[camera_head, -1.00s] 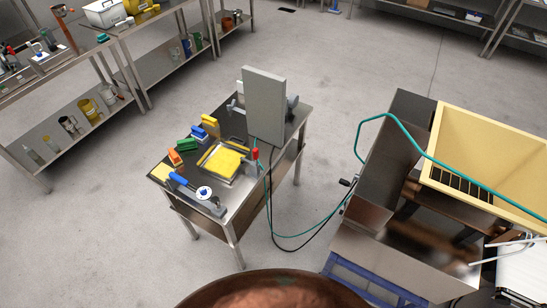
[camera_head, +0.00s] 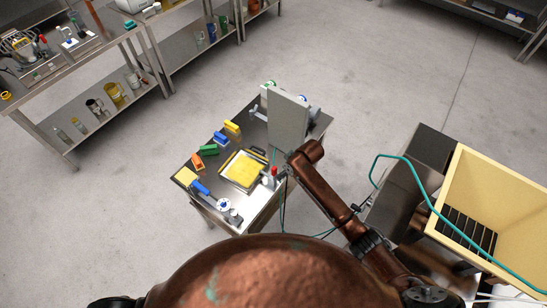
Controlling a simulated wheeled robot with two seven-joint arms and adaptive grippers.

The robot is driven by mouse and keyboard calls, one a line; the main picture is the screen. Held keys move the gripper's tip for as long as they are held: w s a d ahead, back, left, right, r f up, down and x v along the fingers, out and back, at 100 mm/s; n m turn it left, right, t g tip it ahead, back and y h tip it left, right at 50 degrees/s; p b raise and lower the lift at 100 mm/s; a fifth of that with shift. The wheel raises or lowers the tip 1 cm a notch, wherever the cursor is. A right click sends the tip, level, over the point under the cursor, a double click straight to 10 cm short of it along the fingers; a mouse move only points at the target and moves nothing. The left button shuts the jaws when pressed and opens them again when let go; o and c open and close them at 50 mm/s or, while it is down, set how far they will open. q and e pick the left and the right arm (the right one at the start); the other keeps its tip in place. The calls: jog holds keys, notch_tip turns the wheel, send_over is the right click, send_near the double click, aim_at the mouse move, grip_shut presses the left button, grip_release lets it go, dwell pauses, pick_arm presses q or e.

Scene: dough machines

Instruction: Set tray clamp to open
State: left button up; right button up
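A small steel table (camera_head: 262,213) stands at the centre of the head view. A shallow tray (camera_head: 225,179) with a yellow slab (camera_head: 243,171) lies on it. A blue-handled lever fitting (camera_head: 201,188) with a white disc (camera_head: 223,204) lies near the table's front left corner. A red-topped knob (camera_head: 273,171) stands by the tray's right side. I cannot tell for certain which part is the tray clamp or how it is set. My copper right arm reaches up from the lower right to the table's right side. Neither gripper can be made out.
A grey upright panel (camera_head: 287,120) stands at the table's back. Orange (camera_head: 197,163), green (camera_head: 209,149), blue and yellow pieces line its left side. A yellow bin (camera_head: 490,180) and teal hose (camera_head: 424,190) are at right. Open floor lies between the table and the left shelves.

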aim_at(276, 169)
jog(key=shift+n, duration=0.4)
jog(key=r, duration=0.2)
jog(key=a+r, duration=0.1)
jog(key=r, duration=0.1)
jog(key=shift+w+a+r, duration=0.1)
jog(key=shift+w+a, duration=0.2)
jog(key=shift+a, duration=0.05)
jog(key=p+x, duration=0.1)
jog(key=x, duration=0.6)
jog(key=shift+a, duration=0.15)
jog(key=shift+c, duration=0.4)
grip_shut()
